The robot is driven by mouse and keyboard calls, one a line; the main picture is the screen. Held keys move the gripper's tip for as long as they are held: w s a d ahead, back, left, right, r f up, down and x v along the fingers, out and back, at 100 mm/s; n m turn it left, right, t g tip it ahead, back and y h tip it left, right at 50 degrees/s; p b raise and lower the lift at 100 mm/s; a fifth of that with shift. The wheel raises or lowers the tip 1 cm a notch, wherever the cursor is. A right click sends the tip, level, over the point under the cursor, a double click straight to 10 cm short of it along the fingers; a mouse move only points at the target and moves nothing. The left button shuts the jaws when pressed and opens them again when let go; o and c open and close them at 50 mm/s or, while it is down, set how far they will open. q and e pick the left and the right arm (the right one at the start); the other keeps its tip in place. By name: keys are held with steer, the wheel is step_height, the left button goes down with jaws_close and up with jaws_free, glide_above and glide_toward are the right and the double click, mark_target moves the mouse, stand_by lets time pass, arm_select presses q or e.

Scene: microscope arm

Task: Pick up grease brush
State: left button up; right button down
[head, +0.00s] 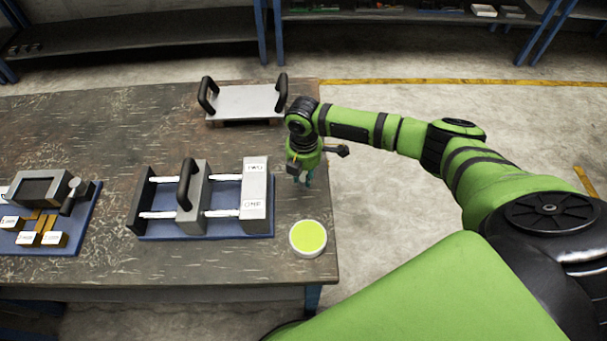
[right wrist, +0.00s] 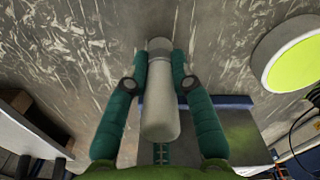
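A pale grey, rounded cylinder, which looks like the grease brush handle (right wrist: 160,112), stands between the two teal fingers of my right gripper (right wrist: 160,72) in the right wrist view. The fingertips press against it from both sides, with no clear gap. Its lower end is near the tabletop; I cannot tell whether it touches. In the head view my right gripper (head: 303,178) points down near the table's right edge, and the brush is hidden there. My left gripper is not in view.
A round tub with a yellow-green top (head: 308,238) sits at the table's front right corner. A blue-based fixture with grey blocks and rods (head: 255,197) is left of the gripper. A plate with black handles (head: 245,101) lies behind. Another fixture (head: 45,240) is far left.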

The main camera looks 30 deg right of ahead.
steer(key=shift+r, duration=0.25)
step_height(320, 180, up, 4)
steer(key=shift+w+f+b, duration=0.1)
steer(key=shift+f+b, duration=0.05)
steer(key=shift+b, duration=0.7)
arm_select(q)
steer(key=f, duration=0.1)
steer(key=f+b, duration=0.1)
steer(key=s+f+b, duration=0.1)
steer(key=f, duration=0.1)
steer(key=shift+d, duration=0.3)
arm_select(e)
steer(key=s+d+r, duration=0.6)
steer(key=s+d, duration=0.2)
steer(key=shift+s+r, duration=0.3)
steer(key=shift+r, duration=0.1)
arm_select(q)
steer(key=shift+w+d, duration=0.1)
